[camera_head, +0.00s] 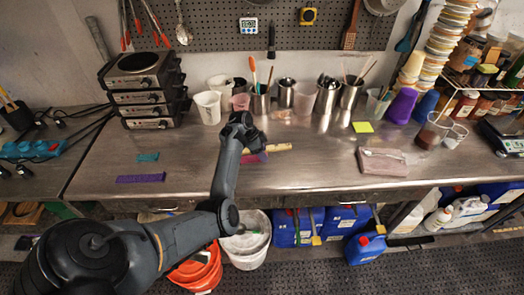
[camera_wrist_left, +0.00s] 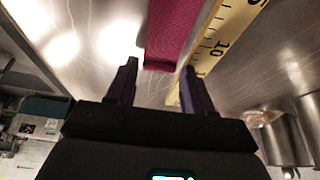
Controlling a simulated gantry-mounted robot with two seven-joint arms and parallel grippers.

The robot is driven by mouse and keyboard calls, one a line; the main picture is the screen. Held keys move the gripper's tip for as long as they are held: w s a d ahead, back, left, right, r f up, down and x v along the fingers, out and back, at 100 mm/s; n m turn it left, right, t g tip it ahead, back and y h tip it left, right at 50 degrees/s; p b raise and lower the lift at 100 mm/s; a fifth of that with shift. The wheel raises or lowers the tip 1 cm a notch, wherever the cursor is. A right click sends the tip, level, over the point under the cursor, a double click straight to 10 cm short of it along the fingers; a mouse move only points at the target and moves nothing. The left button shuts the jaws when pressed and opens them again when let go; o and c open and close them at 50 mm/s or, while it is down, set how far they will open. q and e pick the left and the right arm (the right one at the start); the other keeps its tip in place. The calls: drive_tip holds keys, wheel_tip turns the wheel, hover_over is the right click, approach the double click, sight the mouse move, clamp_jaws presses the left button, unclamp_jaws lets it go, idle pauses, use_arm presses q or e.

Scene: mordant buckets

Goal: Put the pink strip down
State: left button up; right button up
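The pink strip (camera_head: 254,158) lies on the metal bench beside my left gripper (camera_head: 254,146), partly hidden by it. In the left wrist view the strip (camera_wrist_left: 170,32) reaches down to the gap between the two fingers of my left gripper (camera_wrist_left: 160,85). The fingers stand apart, with bare bench showing on both sides of the strip's end, so they do not appear to grip it. My right gripper is not in view.
A yellow ruler (camera_head: 280,148) lies right beside the strip. A purple strip (camera_head: 140,179) and a teal strip (camera_head: 148,157) lie to the left. Metal cups (camera_head: 286,95) stand behind. A folded cloth (camera_head: 383,161) lies to the right. The bench between the strips is clear.

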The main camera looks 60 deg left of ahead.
sight(252, 160)
use_arm(q)
drive_tip(key=shift+s+d+f, duration=0.15)
drive_tip(key=shift+d+f, duration=0.05)
drive_tip(key=shift+f, duration=0.35)
drive_tip(key=shift+s+d+f, duration=0.15)
drive_tip(key=shift+d+f, duration=0.05)
drive_tip(key=shift+f, duration=0.3)
drive_tip(key=shift+r, duration=0.45)
drive_tip(key=shift+s+r+n+g+y+p, duration=0.55)
drive_tip(key=shift+s+r+y+p, duration=0.35)
drive_tip(key=shift+s+r, duration=3.35)
drive_tip(key=s+d+f+y, duration=0.1)
drive_tip(key=s+d+f, duration=0.15)
drive_tip(key=d, duration=0.75)
drive_tip(key=s+d+f+y, duration=0.2)
drive_tip(key=d+f, duration=0.1)
drive_tip(key=d, duration=0.7)
drive_tip(key=s+d+n+h, duration=0.1)
drive_tip(key=s+d, duration=0.5)
drive_tip(key=d, duration=0.3)
drive_tip(key=s+d+h, duration=0.2)
drive_tip(key=s+d, duration=0.3)
drive_tip(key=d, duration=0.5)
drive_tip(key=shift+s+n, duration=0.35)
drive_tip(key=shift+s, duration=0.05)
